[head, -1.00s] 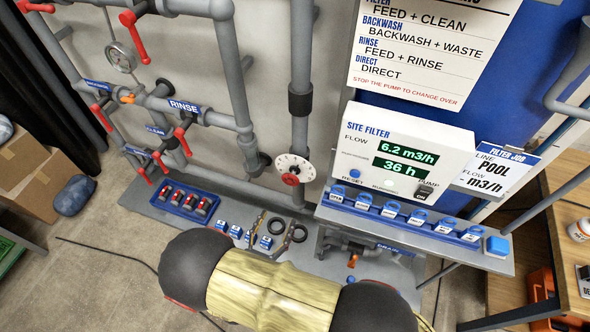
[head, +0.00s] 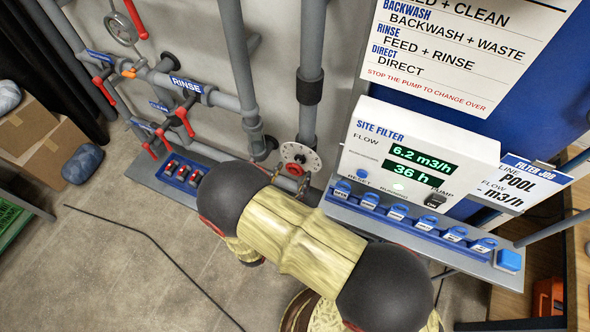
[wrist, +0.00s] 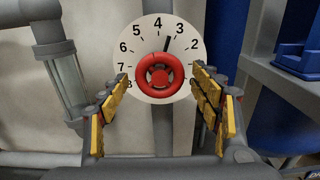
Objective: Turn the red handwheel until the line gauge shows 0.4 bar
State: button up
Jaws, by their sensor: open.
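The red handwheel (wrist: 160,74) sits at the centre of a round white dial plate (wrist: 140,36) in the wrist view. A black pointer on the dial stands between 3 and 4, closer to 3. In the head view the handwheel (head: 293,170) shows just beyond my arm, low on the grey pipe. My gripper (wrist: 160,78) is open, with one yellow-padded finger on each side of the wheel; contact is not visible.
The site filter panel (head: 420,150) stands right of the wheel, above a shelf of blue-labelled items (head: 420,220). Grey pipes with red-handled valves (head: 183,120) fill the left. A clear tube (wrist: 66,78) stands left of the dial. Open floor lies at lower left.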

jog(key=shift+x, duration=1)
jog(key=shift+c, duration=1)
jog(key=c, duration=1)
jog(key=shift+o, duration=0.2)
jog(key=shift+r+n+p, duration=0.2)
jog(key=shift+n+p, duration=0.7)
jog(key=shift+f+n+p, duration=0.15)
jog(key=shift+n+p, duration=0.5)
jog(key=shift+n, duration=0.35)
jog(key=o, duration=1.1)
jog(key=shift+o, duration=0.3)
